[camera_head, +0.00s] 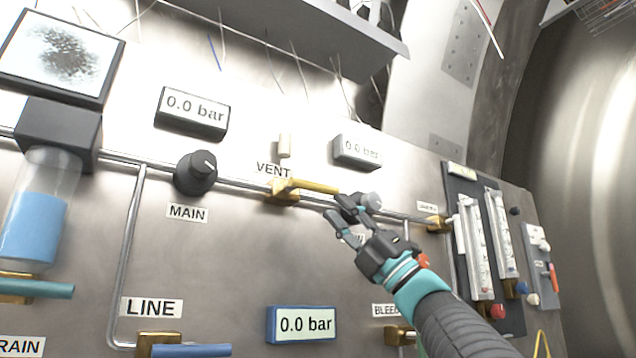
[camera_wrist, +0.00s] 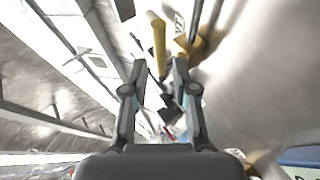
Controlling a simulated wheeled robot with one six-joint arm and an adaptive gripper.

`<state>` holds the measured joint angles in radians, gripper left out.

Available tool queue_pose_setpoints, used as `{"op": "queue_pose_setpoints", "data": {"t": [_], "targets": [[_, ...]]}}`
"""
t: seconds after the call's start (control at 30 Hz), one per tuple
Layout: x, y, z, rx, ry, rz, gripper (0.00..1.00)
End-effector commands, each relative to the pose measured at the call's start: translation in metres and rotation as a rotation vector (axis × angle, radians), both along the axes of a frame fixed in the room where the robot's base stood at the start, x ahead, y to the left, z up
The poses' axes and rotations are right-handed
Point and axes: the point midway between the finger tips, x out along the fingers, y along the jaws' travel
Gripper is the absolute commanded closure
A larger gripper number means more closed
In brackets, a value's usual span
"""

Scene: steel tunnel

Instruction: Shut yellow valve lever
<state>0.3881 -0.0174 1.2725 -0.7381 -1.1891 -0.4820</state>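The yellow valve lever (camera_head: 313,186) sits under the VENT label on a brass valve body (camera_head: 283,196). It points right, roughly along the pipe. In the wrist view the lever (camera_wrist: 159,45) is a yellow bar whose near end shows between the fingertips; its brass body (camera_wrist: 190,48) is to the right. My gripper (camera_head: 346,212) is open, just below and right of the lever's free end in the head view. The fingers (camera_wrist: 157,68) are apart in the wrist view, with no clear contact on the lever. Exact depth between them cannot be told.
A grey knob (camera_head: 371,200) is close behind my fingers. A black MAIN knob (camera_head: 195,173) is left of the valve. Gauges (camera_head: 357,151) stand above, and a blue-framed gauge (camera_head: 302,325) is below. Flowmeters (camera_head: 480,247) stand at right.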

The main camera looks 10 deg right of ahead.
Motion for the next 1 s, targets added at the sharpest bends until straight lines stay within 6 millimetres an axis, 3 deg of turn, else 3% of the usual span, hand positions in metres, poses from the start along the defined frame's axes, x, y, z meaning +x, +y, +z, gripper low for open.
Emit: {"op": "queue_pose_setpoints", "data": {"t": [0.1,0.3,0.8,0.83,0.93,1.0], "targets": [[0.009,0.012,0.021,0.000,0.000,0.001,0.72],[0.020,0.026,0.042,0.001,0.001,-0.001,0.72],[0.025,0.034,0.053,0.001,0.002,-0.004,0.72],[0.025,0.034,0.053,0.001,0.002,-0.004,0.75],[0.025,0.034,0.053,0.001,0.001,-0.004,1.00],[0.025,0.034,0.053,0.001,0.001,-0.004,1.00]]}}
